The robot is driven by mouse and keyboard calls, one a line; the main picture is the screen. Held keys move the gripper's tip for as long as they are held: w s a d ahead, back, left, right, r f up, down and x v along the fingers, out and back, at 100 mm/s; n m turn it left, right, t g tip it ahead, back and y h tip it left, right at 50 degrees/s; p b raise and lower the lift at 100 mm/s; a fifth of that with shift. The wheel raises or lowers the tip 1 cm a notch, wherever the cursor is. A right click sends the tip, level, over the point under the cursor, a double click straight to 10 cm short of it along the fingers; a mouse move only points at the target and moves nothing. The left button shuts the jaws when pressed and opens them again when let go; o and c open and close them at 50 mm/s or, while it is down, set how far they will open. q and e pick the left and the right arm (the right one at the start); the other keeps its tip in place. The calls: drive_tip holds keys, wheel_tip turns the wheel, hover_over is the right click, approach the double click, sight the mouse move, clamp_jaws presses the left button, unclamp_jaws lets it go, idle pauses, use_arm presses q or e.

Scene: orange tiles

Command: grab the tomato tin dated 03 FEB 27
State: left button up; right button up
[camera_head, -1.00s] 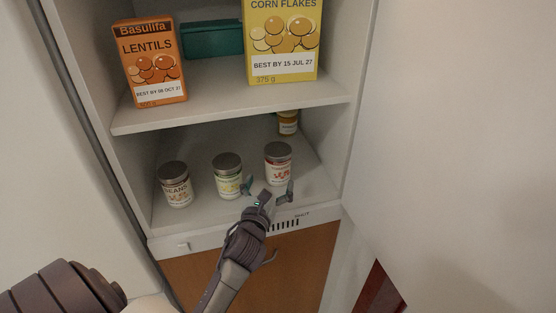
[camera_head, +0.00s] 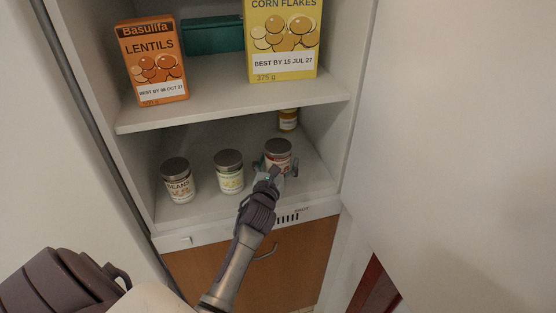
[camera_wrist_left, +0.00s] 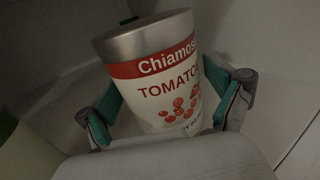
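The tomato tin (camera_head: 278,149), with a grey lid and a red and white label, stands upright on the lower shelf, rightmost of the front row. My left gripper (camera_head: 275,166) is at its front, with one finger on each side. In the left wrist view the tin (camera_wrist_left: 160,75) reads "TOMATO" and sits between the green finger pads of the gripper (camera_wrist_left: 165,98). The fingers are spread and do not look clamped, though the gaps are very small. The tin's date cannot be read; the lower label is partly hidden. My right gripper is not in view.
A yellow-label tin (camera_head: 229,172) and a beans tin (camera_head: 178,181) stand to the left on the same shelf. A yellowish jar (camera_head: 288,119) is behind. The upper shelf (camera_head: 220,97) holds lentils (camera_head: 152,60), corn flakes (camera_head: 283,40) and a teal box (camera_head: 212,37). The cabinet wall is close right.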

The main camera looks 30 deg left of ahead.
use_arm(q)
drive_tip(key=c, duration=1.3)
